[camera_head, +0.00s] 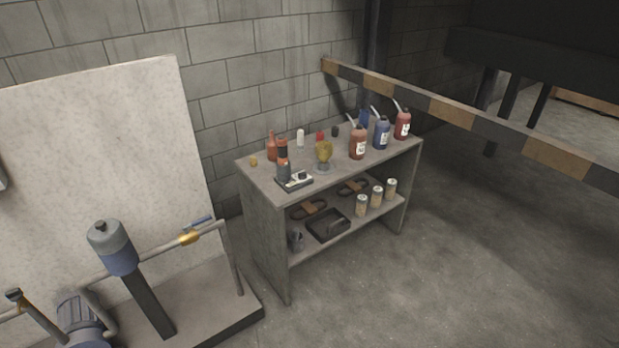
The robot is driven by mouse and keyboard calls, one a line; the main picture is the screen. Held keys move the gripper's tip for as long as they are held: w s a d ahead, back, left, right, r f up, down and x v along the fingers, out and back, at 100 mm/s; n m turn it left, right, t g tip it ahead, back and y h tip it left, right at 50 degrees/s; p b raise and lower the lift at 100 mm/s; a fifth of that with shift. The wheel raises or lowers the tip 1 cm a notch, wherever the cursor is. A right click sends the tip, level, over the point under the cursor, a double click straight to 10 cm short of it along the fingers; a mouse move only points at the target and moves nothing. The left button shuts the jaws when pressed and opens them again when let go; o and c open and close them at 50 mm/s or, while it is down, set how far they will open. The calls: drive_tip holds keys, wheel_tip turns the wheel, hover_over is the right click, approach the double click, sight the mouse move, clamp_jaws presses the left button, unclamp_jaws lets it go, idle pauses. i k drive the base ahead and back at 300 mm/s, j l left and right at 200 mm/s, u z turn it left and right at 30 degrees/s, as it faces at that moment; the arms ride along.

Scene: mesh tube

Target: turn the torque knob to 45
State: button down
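A small black and white device (294,181) lies at the front edge of the shelf unit's top, left of the middle. A small dark part sits on it; I cannot tell whether this is the torque knob, and no scale or number is readable. My gripper is not in view.
The grey shelf unit (262,225) stands against the block wall, with several bottles on top and cans and a black tray (328,226) below. A striped barrier beam (452,109) runs at the right. A pump with pipes (190,238) stands at left. Floor in front is clear.

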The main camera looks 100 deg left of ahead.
sight(303, 175)
drive_tip(key=u, duration=3.45)
